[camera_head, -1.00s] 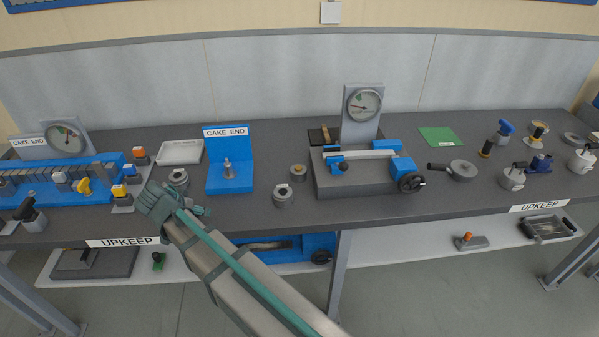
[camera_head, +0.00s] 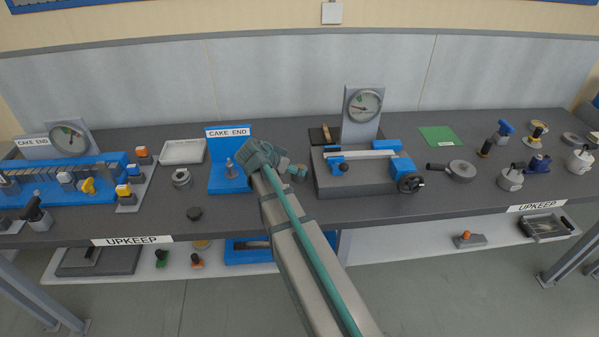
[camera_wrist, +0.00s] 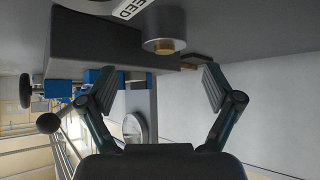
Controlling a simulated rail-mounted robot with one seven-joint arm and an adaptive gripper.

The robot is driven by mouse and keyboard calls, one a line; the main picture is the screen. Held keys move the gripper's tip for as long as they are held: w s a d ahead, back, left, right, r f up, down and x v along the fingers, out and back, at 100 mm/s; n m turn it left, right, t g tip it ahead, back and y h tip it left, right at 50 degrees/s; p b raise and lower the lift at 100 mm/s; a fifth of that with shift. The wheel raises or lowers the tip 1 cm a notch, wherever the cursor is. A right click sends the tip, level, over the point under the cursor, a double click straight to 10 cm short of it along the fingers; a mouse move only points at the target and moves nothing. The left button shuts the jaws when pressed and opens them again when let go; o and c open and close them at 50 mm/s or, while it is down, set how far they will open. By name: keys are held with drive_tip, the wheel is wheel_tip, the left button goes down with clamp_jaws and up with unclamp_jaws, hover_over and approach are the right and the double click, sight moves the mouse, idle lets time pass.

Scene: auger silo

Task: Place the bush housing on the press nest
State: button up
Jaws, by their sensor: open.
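My gripper (camera_head: 288,167) is open and empty, over the bench between the blue CAKE END stand and the grey fixture. In the wrist view my gripper (camera_wrist: 160,76) has its fingers spread. Just past the fingertips is a short grey cylinder with a brass centre (camera_wrist: 163,44), probably the bush housing; the fingers do not touch it. In the head view this cylinder (camera_head: 301,174) is partly covered by my gripper. The press nest cannot be identified for certain; the blue CAKE END stand (camera_head: 228,134) with an upright metal post is a possible one.
The grey fixture (camera_head: 340,184) with gauge and handwheel stands close on the right. Some bench in front of the blue stand is bare.

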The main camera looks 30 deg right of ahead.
drive_tip(key=shift+w+a+p+x, duration=0.15)
drive_tip(key=shift+p+x, duration=0.5)
drive_tip(key=shift+x, duration=0.6)
drive_tip(key=shift+w+a+p+x, duration=0.1)
drive_tip(key=shift+p+x, duration=0.55)
drive_tip(key=shift+x, duration=0.6)
drive_tip(key=shift+w+d+f, duration=0.15)
drive_tip(key=shift+d+f, duration=0.3)
drive_tip(key=shift+f, duration=0.15)
clamp_jaws()
